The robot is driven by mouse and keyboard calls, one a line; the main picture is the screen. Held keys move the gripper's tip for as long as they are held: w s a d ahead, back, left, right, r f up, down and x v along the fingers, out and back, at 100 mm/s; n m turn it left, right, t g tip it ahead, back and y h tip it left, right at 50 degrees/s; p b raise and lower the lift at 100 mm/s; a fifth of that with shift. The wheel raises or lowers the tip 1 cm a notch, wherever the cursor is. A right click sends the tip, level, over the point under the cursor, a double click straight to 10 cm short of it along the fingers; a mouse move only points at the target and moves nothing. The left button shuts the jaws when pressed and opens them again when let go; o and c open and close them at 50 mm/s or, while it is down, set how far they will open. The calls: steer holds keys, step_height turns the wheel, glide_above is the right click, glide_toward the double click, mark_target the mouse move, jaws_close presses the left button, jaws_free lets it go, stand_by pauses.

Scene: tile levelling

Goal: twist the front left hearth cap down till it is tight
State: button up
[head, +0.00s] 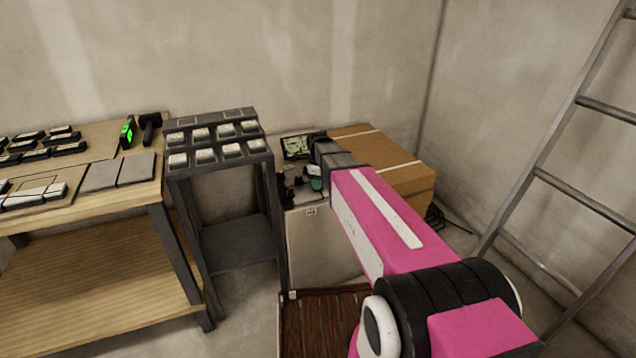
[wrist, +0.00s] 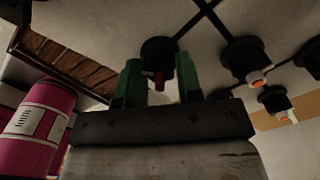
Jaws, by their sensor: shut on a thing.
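My gripper (wrist: 160,84) has its two green fingers on either side of a black cap (wrist: 157,50) with a reddish stem, and is shut on it. In the head view my gripper (head: 316,184) is low over the pale hearth top (head: 304,200), mostly hidden behind my wrist and pink arm. Other black caps with orange-tipped stems, including one nearby (wrist: 246,58) and one lower (wrist: 273,99), stand to the right in the wrist view along dark joint lines. Small dark caps (head: 282,189) also show left of my gripper in the head view. How tight the held cap is cannot be seen.
A dark metal rack (head: 222,160) with several small blocks stands left of the hearth. A wooden workbench (head: 85,205) is further left. A cardboard box (head: 400,185) sits right behind my arm. A ladder (head: 560,180) leans at the right. A brown slatted platform (head: 320,325) lies in front.

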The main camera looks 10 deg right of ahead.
stand_by(0.5)
steer(key=o, duration=0.9)
steer(key=shift+o, duration=0.2)
step_height(320, 180, up, 11)
steer(key=shift+f, duration=0.1)
steer(key=s+d+f+n, duration=0.4)
steer(key=s+f+n, duration=0.3)
steer(key=s+n, duration=0.4)
steer(key=s+d+f+n, duration=0.3)
steer(key=s+f+n, duration=0.4)
steer(key=s+n, duration=0.4)
steer(key=shift+d+f+n, duration=0.3)
steer(key=shift+d+f, duration=0.05)
steer(key=shift+f, duration=0.05)
